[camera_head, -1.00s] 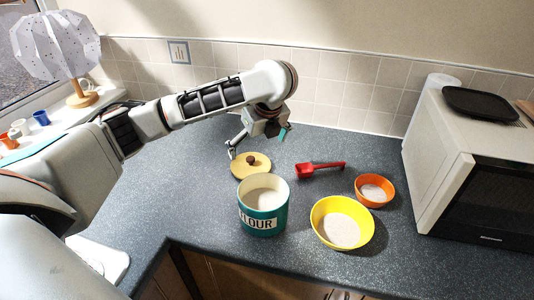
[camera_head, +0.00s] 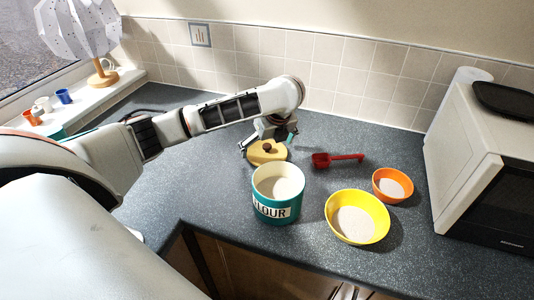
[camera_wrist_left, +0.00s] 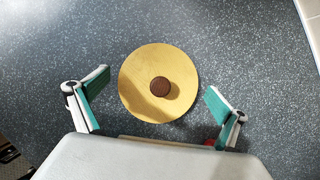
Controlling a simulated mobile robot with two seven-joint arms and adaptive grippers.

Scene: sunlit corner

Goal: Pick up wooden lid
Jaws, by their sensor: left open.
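The wooden lid (camera_head: 266,153) is a pale yellow disc with a dark brown knob. It lies flat on the counter just behind the flour canister. In the left wrist view the lid (camera_wrist_left: 140,84) lies ahead of and between the spread fingers, nearer the middle of the picture. My left gripper (camera_head: 268,143) is over the lid, open and empty, with teal finger pads; it also shows in the left wrist view (camera_wrist_left: 157,92). The teal flour canister (camera_head: 276,194) stands upright without a cover, with pale flour inside. My right gripper is not in view.
A red scoop (camera_head: 338,159) lies right of the lid. A yellow bowl (camera_head: 341,235) and an orange bowl (camera_head: 379,195), both with pale contents, stand at the right. A microwave (camera_head: 479,170) stands at the far right. The counter left of the canister is clear.

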